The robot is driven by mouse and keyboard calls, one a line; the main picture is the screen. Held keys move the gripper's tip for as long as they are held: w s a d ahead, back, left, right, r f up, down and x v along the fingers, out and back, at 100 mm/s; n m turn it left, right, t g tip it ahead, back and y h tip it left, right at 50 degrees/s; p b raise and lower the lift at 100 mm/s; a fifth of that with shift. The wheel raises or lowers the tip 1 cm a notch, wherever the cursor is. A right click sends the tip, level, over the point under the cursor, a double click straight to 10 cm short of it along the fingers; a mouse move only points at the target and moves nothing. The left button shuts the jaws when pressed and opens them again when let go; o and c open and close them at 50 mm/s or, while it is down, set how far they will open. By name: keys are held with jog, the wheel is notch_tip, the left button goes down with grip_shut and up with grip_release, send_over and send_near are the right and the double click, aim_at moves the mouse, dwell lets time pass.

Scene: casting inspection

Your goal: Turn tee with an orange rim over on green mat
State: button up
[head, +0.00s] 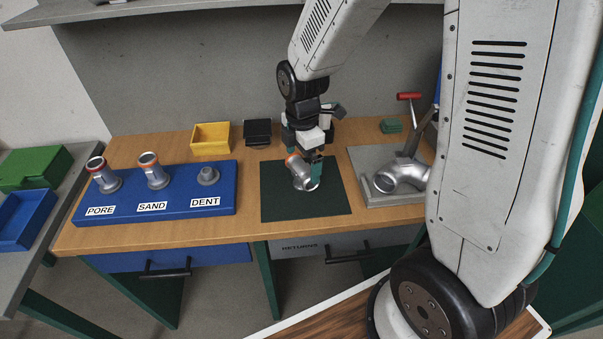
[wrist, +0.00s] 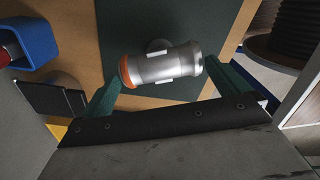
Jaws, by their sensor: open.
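The silver tee with an orange rim (head: 304,176) lies on the dark green mat (head: 275,205). In the wrist view the tee (wrist: 165,67) lies crosswise, its orange rim at the left end and a grey stub behind its middle. My gripper (head: 312,172) is over the mat at the tee. In the wrist view my gripper (wrist: 163,75) is open, with one green finger near the orange end and the other near the plain end. I cannot tell whether either finger touches the tee. The gripper partly hides the tee in the head view.
A yellow bin (head: 210,139) and a black box (head: 257,133) stand behind. A silver elbow (head: 400,177) sits at right.

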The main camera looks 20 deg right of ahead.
jog(key=shift+f, duration=1.35)
jog(key=c, duration=1.2)
jog(key=shift+c, duration=0.2)
